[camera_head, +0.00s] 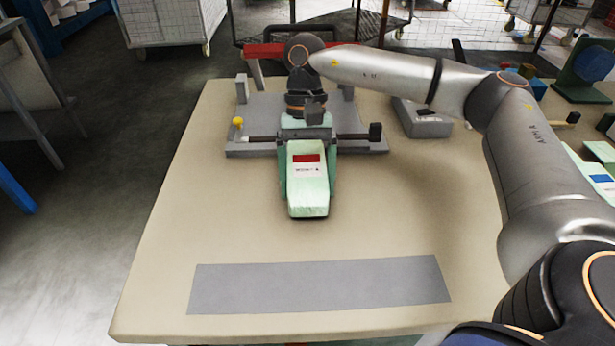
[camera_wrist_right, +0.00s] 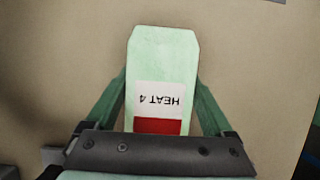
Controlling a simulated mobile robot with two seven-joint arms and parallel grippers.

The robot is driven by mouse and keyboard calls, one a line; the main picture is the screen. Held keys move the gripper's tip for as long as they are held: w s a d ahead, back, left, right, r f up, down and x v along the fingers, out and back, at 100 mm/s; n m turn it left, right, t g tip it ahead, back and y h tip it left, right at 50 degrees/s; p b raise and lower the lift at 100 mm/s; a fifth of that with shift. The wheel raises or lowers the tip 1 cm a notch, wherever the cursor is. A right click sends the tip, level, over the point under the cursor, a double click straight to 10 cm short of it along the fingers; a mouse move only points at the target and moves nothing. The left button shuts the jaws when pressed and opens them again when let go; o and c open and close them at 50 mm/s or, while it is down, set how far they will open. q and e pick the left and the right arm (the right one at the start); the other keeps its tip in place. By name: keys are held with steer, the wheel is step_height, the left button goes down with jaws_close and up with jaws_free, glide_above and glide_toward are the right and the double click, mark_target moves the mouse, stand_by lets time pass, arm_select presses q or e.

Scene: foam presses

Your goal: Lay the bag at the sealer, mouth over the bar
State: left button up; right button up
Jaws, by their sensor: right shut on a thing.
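The bag (camera_head: 308,197) is pale green, with a white and red label. It lies near the middle of the table, at the front of the grey sealer (camera_head: 350,108). The label reads "HEAT 4" upside down in the right wrist view (camera_wrist_right: 163,60). My right gripper (camera_head: 308,178) has green fingers along the two sides of the bag and is shut on it. The thin sealer bar (camera_head: 262,138) runs across at the bag's far end. My gripper hides that end, so I cannot tell how the mouth sits on the bar. My left gripper is not in view.
The sealer has a red bar (camera_head: 262,50) at its back and a yellow knob (camera_head: 237,121) at left. A grey box (camera_head: 424,118) stands to its right. A grey strip (camera_head: 320,287) lies on the near tabletop. The table (camera_head: 190,225) is clear left of the bag.

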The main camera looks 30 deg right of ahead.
steer(key=shift+f, duration=0.35)
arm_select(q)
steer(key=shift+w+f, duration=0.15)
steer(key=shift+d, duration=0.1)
arm_select(e)
steer(key=o, duration=1.1)
steer(key=p+v, duration=0.1)
steer(key=v, duration=1)
steer(key=shift+r+p, duration=0.35)
steer(key=shift+p, duration=0.05)
steer(key=shift+w+d+r, duration=0.1)
steer(key=shift+r, duration=0.3)
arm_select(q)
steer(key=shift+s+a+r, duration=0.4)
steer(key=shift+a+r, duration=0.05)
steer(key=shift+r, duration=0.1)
